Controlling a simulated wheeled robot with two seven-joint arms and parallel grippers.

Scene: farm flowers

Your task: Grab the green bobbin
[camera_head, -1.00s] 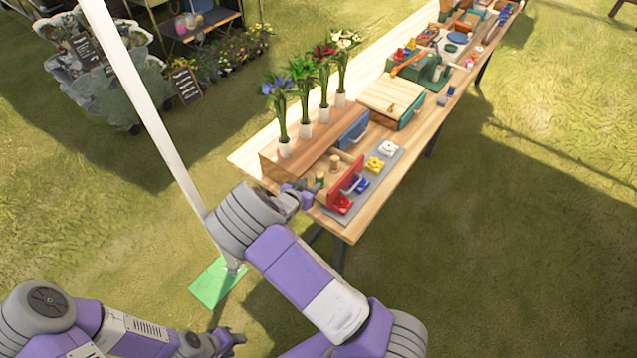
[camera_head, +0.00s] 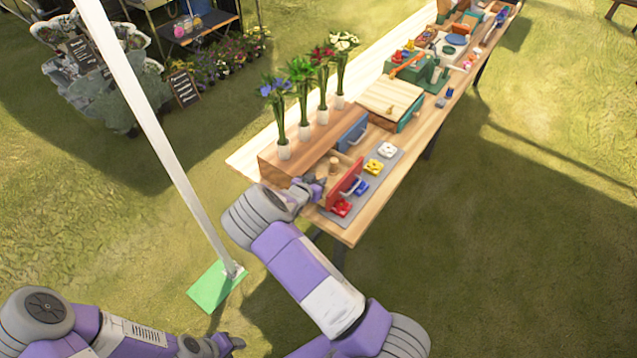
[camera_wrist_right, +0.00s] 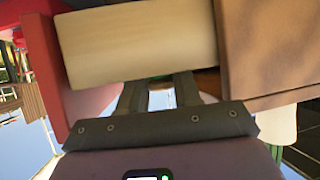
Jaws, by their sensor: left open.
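My right gripper (camera_head: 316,187) is at the near end of the wooden box, beside the red panel (camera_head: 346,182). In the right wrist view its two fingers (camera_wrist_right: 160,92) stand apart, with a sliver of green bobbin (camera_wrist_right: 160,79) between or just beyond the tips. Most of the bobbin is hidden, and whether the fingers touch it I cannot tell. In the head view the gripper covers the bobbin's place. A plain wooden bobbin (camera_head: 334,163) stands just behind. My left gripper (camera_head: 232,343) is open and empty, low over the grass, far from the table.
The red panel (camera_wrist_right: 42,75), a pale wooden bar (camera_wrist_right: 138,42) and a brown block (camera_wrist_right: 272,50) crowd the right wrist view. Potted flowers (camera_head: 304,92) stand on the box. A grey strip (camera_head: 383,165) holds red, yellow, white and blue pieces. A white pole (camera_head: 165,140) rises left.

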